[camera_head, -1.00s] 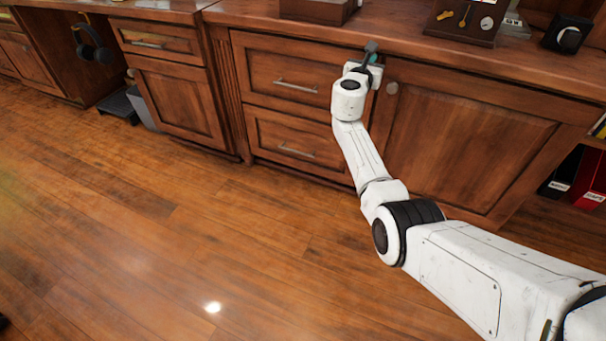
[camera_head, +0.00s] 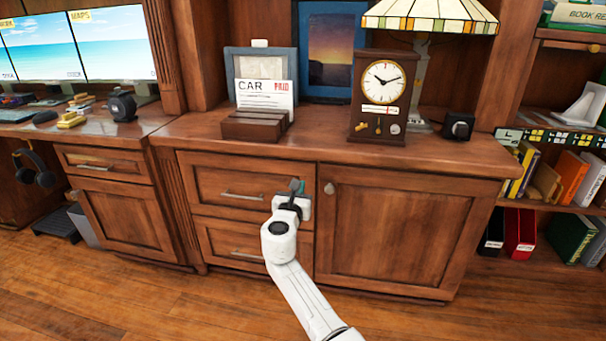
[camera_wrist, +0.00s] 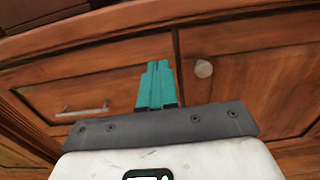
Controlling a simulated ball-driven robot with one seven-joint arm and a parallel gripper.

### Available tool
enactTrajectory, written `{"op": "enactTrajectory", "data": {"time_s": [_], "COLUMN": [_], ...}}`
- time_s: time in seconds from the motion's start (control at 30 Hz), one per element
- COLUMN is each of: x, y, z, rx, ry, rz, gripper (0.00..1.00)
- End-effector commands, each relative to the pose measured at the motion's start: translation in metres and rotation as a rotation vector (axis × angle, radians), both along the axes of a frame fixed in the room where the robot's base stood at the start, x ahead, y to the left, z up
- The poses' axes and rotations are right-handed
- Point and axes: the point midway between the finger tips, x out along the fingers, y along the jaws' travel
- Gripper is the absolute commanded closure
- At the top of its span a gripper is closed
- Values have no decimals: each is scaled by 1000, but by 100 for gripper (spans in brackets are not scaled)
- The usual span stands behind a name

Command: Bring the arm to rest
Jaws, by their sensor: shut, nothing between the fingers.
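My gripper (camera_head: 297,186) is at the end of my white arm, in front of the wooden cabinet, near the right side of the upper drawer (camera_head: 228,185). In the wrist view its teal fingers (camera_wrist: 157,84) lie together, shut and empty. They point toward the cabinet front just under the counter edge. I cannot tell how large the gap to the wood is. The arm reaches up from the bottom of the head view, with its lower part out of frame.
A cabinet door with a round knob (camera_head: 329,188) is right of the gripper. The counter (camera_head: 330,146) above holds a letter holder (camera_head: 254,126), a clock (camera_head: 383,95) and a lamp (camera_head: 430,18). Bookshelves stand at right, a desk with monitors (camera_head: 118,42) at left. Floor shows at lower left (camera_head: 100,300).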

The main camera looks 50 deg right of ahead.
Motion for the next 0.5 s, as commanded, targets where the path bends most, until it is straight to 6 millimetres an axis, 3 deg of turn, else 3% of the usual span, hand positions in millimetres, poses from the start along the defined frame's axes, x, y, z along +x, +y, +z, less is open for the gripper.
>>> {"op": "enactTrajectory", "data": {"time_s": [0.2,0.5], "x": [-12,-14], "y": [21,24], "z": [1,0], "rx": [0,0], "ry": [1,1], "rz": [0,-1], "gripper": [100,100]}}
